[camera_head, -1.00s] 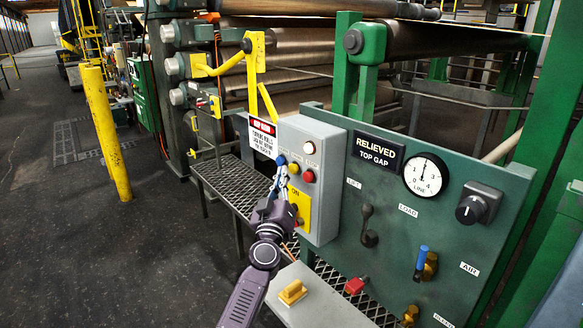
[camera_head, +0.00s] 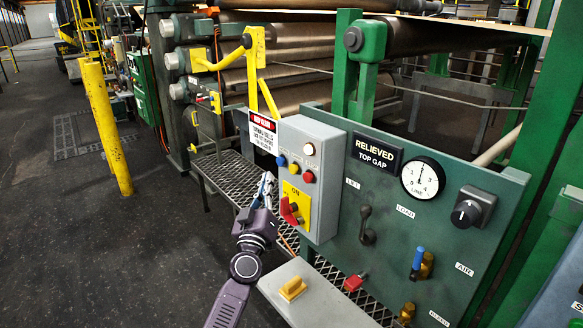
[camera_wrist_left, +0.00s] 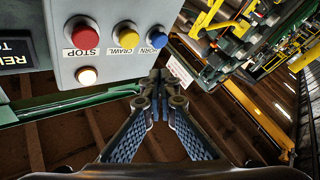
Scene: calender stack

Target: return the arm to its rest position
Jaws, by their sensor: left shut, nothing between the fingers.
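My left gripper (camera_head: 265,182) is shut and empty. In the head view it stands just left of the grey control box (camera_head: 325,180), beside the red rotary handle (camera_head: 290,210) on the yellow ON plate (camera_head: 297,193), and looks apart from it. In the left wrist view the blue-padded fingers (camera_wrist_left: 157,88) meet at their tips below the box's buttons, with nothing between them. The red STOP button (camera_wrist_left: 82,32), yellow CRAWL button (camera_wrist_left: 126,35) and blue HORN button (camera_wrist_left: 157,37) show there. My right gripper is in neither view.
A green panel (camera_head: 385,190) carries a gauge (camera_head: 423,178), a black knob (camera_head: 466,212), levers and a RELIEVED sign (camera_head: 377,152). A grey box with a yellow switch (camera_head: 292,288) is below. A yellow post (camera_head: 106,130) stands left. Floor between is clear.

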